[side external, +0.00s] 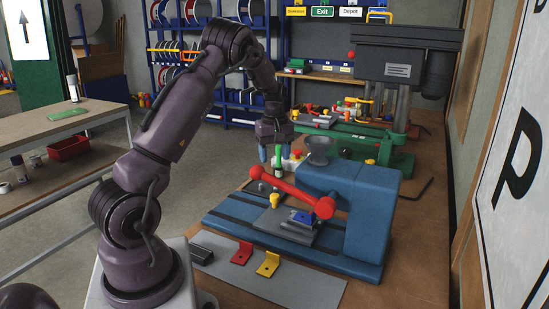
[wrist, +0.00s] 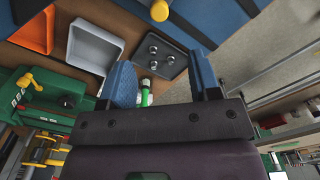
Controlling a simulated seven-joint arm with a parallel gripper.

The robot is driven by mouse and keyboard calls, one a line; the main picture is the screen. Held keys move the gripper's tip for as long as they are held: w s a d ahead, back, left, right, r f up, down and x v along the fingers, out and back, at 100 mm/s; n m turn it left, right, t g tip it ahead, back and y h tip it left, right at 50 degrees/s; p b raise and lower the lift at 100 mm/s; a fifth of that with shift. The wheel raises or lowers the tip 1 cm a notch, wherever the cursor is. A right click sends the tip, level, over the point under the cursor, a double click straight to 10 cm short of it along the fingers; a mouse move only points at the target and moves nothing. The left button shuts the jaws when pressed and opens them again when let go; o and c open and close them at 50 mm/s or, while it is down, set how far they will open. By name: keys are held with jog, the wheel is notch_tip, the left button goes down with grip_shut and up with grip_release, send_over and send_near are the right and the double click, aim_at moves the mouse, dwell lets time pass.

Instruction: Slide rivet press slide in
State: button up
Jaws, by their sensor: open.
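The rivet press is a blue machine (side external: 345,210) with a red lever (side external: 285,188) lying across it. Its grey slide (side external: 272,222) lies on the blue base and carries a yellow knob (side external: 274,200). The wrist view shows part of the blue press (wrist: 215,18) along the top edge and a yellow knob (wrist: 160,10) there. My gripper (side external: 274,158) is open behind the press, apart from the knob. In the wrist view the blue fingers of my gripper (wrist: 164,75) are spread, with no object clamped between them. Whether the slide is fully in is unclear.
A green-and-white bottle (wrist: 146,93) shows beside a finger. A dark tray with round studs (wrist: 162,57), a white tray (wrist: 95,45) and an orange tray (wrist: 35,30) lie nearby. A green machine (side external: 380,150) stands behind; red (side external: 242,252) and yellow (side external: 268,263) brackets lie in front.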

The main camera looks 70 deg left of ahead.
jog(key=shift+s+a+f, duration=0.1)
jog(key=shift+s+a, duration=0.15)
jog(key=shift+s, duration=0.05)
jog(key=c, duration=0.5)
jog(key=shift+n, duration=0.7)
jog(key=s+a+f, duration=0.2)
jog(key=a, duration=0.1)
jog(key=a+f, duration=0.1)
jog(key=shift+s+a, duration=0.25)
jog(key=shift+s, duration=0.15)
grip_shut()
jog(key=s+a+f+n+h, duration=0.2)
jog(key=a, duration=0.4)
jog(key=w+d+f, duration=0.1)
jog(key=f, duration=0.1)
jog(key=w+d+f+h, duration=0.1)
jog(key=f, duration=0.1)
jog(key=w+d+f+t+h, duration=0.1)
jog(key=d+f, duration=0.1)
jog(key=d, duration=0.1)
jog(key=w+d, duration=0.1)
jog(key=shift+d+f, duration=0.25)
jog(key=shift+d, duration=0.1)
jog(key=shift+w+d, duration=0.2)
jog(key=shift+d, duration=0.35)
jog(key=shift+w, duration=0.1)
